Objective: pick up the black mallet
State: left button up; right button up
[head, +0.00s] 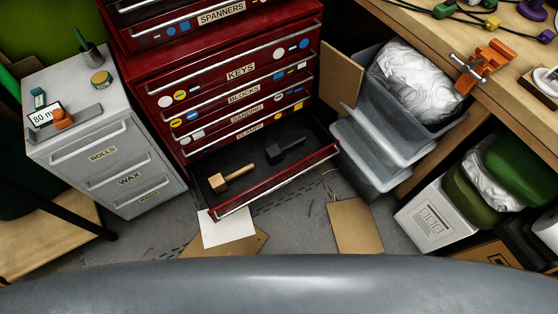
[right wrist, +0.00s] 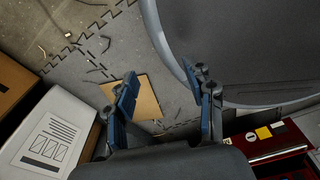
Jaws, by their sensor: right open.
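The black mallet (head: 285,149) lies in the open bottom drawer (head: 276,184) of the red tool chest in the head view. A mallet with a pale wooden head (head: 217,182) lies in the same drawer, to its left and nearer the front. In the right wrist view my right gripper (right wrist: 168,88) is open and empty, its two blue-grey fingers apart above the floor. The black mallet does not show in that view. Neither gripper shows in the head view, and my left gripper is not seen.
The red chest (head: 240,75) has several shut drawers above the open one. A grey cabinet (head: 105,140) stands left. Stacked clear bins (head: 372,150) and a white box (head: 436,215) stand right. Flat cardboard (head: 354,226) and white paper (head: 227,228) lie on the floor before the drawer.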

aim_at(273, 155)
jog(key=u, duration=2.2)
jog(key=i+l+u, duration=0.15)
jog(key=l+u, duration=0.15)
jog(key=l, duration=0.2)
jog(key=z, duration=2.7)
